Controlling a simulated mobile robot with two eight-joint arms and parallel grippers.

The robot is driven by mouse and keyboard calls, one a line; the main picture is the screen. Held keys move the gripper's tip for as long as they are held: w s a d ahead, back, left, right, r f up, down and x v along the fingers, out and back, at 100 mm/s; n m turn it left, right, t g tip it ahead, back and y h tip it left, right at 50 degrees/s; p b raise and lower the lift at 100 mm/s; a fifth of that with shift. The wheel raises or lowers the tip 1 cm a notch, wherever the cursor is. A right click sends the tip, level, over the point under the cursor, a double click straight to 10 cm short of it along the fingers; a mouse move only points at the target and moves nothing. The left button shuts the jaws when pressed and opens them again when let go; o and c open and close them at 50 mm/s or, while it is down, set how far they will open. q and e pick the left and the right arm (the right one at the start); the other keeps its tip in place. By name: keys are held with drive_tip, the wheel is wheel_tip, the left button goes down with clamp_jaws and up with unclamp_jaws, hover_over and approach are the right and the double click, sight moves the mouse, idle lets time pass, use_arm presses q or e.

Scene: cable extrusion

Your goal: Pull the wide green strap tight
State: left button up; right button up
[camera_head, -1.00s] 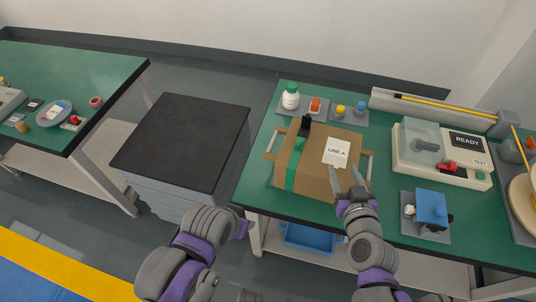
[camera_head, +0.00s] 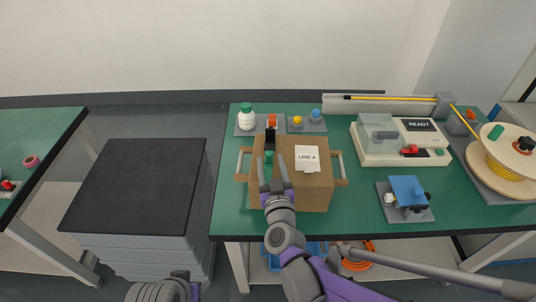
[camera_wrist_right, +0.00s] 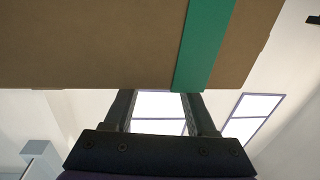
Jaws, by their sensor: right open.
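A brown cardboard box (camera_head: 318,192) with a white label stands on the green bench. The wide green strap (camera_head: 268,156) shows on its left part, just below a black upright piece (camera_head: 270,138); my gripper hides much of it in the head view. In the right wrist view the green strap (camera_wrist_right: 206,42) runs flat down the box face (camera_wrist_right: 90,45) to its edge, close to one finger. My right gripper (camera_head: 272,168) is open at the box's near left side, with nothing seen between its fingers. The left arm's fingers are not visible.
A tester (camera_head: 375,145) reading READY and a blue-topped fixture (camera_head: 407,188) stand right of the box. A white bottle (camera_head: 247,121) and small coloured items are behind it. A black-topped cabinet (camera_head: 137,185) stands left, across a gap. The bench front-left is clear.

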sight(269, 157)
drive_tip(key=shift+w+a, duration=0.15)
drive_tip(key=shift+w, duration=0.8)
drive_tip(key=shift+w+a, duration=0.15)
drive_tip(key=shift+w, duration=0.8)
clamp_jaws()
